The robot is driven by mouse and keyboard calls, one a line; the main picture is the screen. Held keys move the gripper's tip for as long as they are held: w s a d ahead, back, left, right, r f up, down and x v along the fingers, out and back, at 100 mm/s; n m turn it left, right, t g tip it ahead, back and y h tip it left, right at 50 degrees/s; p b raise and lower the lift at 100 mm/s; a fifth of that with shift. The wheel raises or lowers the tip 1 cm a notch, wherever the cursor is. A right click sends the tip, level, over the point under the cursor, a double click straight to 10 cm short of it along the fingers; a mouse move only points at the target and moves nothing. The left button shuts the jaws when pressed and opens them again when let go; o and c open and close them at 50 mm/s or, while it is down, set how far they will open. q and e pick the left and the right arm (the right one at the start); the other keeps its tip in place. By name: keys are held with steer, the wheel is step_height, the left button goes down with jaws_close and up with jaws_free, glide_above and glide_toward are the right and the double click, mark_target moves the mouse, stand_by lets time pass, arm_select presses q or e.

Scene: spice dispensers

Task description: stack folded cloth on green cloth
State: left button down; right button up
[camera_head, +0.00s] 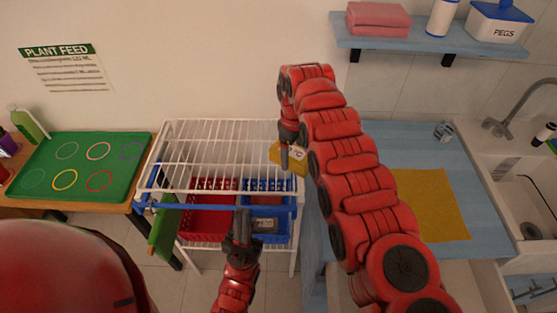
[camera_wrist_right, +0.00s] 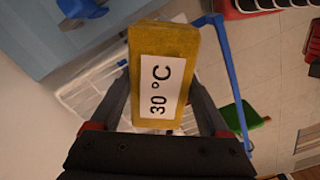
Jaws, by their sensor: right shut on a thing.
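My right gripper (camera_head: 286,150) is shut on a yellow folded block (camera_head: 289,158) and holds it up between the rack and the blue counter. In the right wrist view the block (camera_wrist_right: 160,75) is between the fingers, with a white "30 °C" label facing the camera. A green piece (camera_head: 165,226) hangs or stands at the rack's left side; I cannot tell whether it is cloth. A pink folded stack (camera_head: 378,18) lies on the wall shelf. My left gripper (camera_head: 242,222) is low in front of the rack; its finger gap is unclear.
The white wire rack (camera_head: 215,135) has a blue front bar (camera_head: 220,207) and holds red (camera_head: 205,222) and blue (camera_head: 283,225) baskets. A flat yellow cloth (camera_head: 430,205) lies on the blue counter (camera_head: 400,145), near the sink. A green ring mat (camera_head: 85,165) is at left.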

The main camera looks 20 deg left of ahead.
steer(key=w+d+r+m, duration=0.2)
steer(key=d+m, duration=0.1)
steer(key=d, duration=0.4)
steer(key=w+d+r+m, duration=0.2)
steer(key=w+d+m, duration=0.1)
steer(key=d, duration=0.3)
steer(key=shift+w+d+m+b, duration=0.3)
steer(key=shift+d+b, duration=0.05)
steer(key=shift+b, duration=0.05)
stand_by(1.4)
steer(key=shift+d+r, duration=0.15)
